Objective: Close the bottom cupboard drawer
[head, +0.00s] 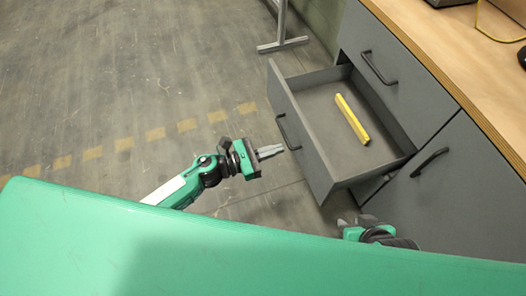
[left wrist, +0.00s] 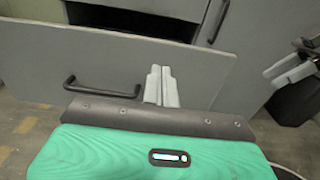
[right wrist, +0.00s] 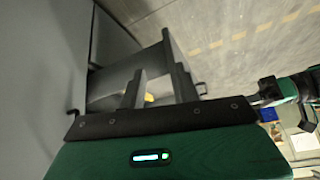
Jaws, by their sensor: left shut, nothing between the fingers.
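The grey bottom drawer (head: 300,135) is pulled well out of the cupboard, with a dark bar handle (head: 288,132) on its front. In the left wrist view the drawer front (left wrist: 215,70) fills much of the picture, its handle (left wrist: 100,88) left of my fingers. My left gripper (head: 280,150) is shut and empty, pointing at the drawer front near the handle; whether it touches cannot be told. My right gripper (head: 350,222) is low near the drawer's near side. In the right wrist view its fingers (right wrist: 158,85) are apart, with the drawer beyond.
A yellow bar-shaped object (head: 352,118) lies inside the drawer. A closed upper drawer (head: 395,75) and a closed door (head: 460,190) flank the opening. A wooden worktop (head: 450,45) is above. Floor left of the drawer is clear; a metal stand foot (head: 283,45) is behind.

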